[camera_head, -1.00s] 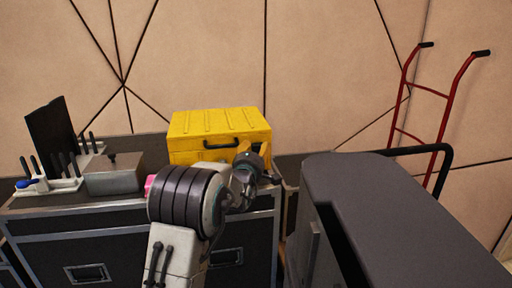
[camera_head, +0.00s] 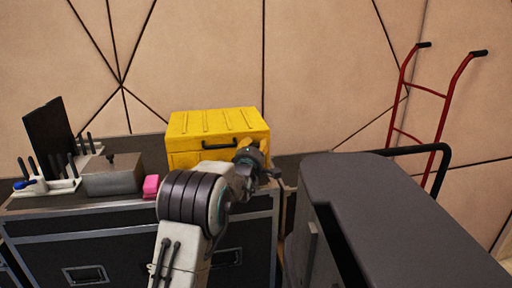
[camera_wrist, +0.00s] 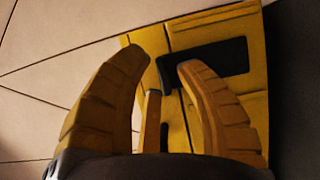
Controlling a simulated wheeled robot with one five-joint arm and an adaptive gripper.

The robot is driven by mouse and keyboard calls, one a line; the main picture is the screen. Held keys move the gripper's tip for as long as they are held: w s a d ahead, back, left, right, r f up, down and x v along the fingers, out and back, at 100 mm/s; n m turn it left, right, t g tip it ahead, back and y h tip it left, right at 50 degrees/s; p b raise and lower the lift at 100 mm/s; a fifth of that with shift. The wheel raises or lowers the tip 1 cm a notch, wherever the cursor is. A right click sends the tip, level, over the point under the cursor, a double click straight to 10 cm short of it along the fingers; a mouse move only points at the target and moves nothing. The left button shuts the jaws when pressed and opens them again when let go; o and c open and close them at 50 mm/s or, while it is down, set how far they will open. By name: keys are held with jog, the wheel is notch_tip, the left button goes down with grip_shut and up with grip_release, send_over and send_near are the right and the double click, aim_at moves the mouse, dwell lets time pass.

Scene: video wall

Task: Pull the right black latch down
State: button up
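A yellow case (camera_head: 218,124) with a black carry handle (camera_head: 220,143) stands on the dark flight case. My gripper (camera_head: 244,153) is at the right part of its front and hides the right latch there. The black handle (camera_wrist: 215,65) lies just beyond the fingertips. A small dark strip (camera_wrist: 164,138) between the fingers may be the right black latch; it is mostly hidden. I cannot tell whether a finger touches the case.
The dark flight case (camera_head: 130,222) carries a grey metal box (camera_head: 112,179), a pink block (camera_head: 151,186) and a tool holder (camera_head: 55,187) at the left. A red hand truck (camera_head: 445,105) leans at the right against the panelled wall (camera_head: 330,60).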

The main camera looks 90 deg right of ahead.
grip_shut()
jog(key=shift+f, duration=0.1)
